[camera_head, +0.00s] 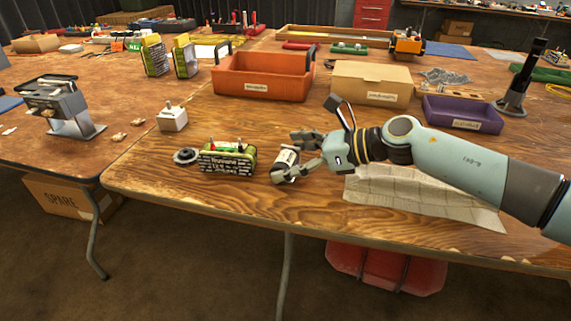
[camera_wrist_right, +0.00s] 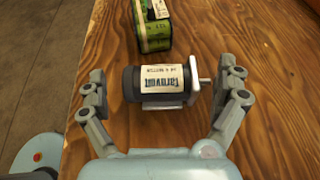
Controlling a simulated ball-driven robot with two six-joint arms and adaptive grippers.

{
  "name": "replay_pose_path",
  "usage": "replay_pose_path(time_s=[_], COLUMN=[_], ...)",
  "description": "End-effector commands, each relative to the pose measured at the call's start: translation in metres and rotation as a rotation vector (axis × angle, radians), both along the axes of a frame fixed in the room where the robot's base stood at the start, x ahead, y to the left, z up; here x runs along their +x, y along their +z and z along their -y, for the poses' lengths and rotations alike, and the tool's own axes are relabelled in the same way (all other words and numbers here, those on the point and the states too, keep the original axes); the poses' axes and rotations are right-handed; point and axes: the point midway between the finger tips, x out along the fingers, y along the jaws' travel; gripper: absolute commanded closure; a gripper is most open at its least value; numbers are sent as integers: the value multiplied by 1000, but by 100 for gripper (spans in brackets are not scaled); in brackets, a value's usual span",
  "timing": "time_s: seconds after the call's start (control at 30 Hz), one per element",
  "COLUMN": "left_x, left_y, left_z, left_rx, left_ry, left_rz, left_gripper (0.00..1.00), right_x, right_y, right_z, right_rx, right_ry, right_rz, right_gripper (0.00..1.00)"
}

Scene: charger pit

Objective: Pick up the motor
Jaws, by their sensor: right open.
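The motor (camera_head: 286,160) is a dark cylinder with a white label and light mount, lying on the wooden table near its front edge. In the right wrist view the motor (camera_wrist_right: 160,82) lies crosswise, its short shaft pointing right. My right gripper (camera_head: 290,156) is open, with its fingers reaching around the motor's two ends. In the right wrist view its fingertips (camera_wrist_right: 163,70) are on either side of the motor, with gaps showing. The gripper partly hides the motor in the head view. My left gripper is not in view.
A white box (camera_head: 172,119), an orange bin (camera_head: 262,85), a cardboard box (camera_head: 371,83) and a purple tray (camera_head: 462,114) stand behind. A paper sheet (camera_head: 420,194) lies under my right arm.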

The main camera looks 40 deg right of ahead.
Motion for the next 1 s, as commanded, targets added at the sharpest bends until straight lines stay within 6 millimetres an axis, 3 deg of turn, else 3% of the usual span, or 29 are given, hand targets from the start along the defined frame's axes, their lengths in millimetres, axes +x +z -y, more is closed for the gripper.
replay_pose_path(time_s=[0.1,0.67,1.0], left_x=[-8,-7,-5], left_y=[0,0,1], left_z=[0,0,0], left_rx=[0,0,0], left_ry=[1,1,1], left_rz=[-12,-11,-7], left_gripper=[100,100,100], right_x=[0,-1,0], right_y=[0,0,5], right_z=[0,0,0], right_rx=[0,0,-1], right_ry=[0,0,1], right_rz=[0,0,2], right_gripper=[1,75,75])
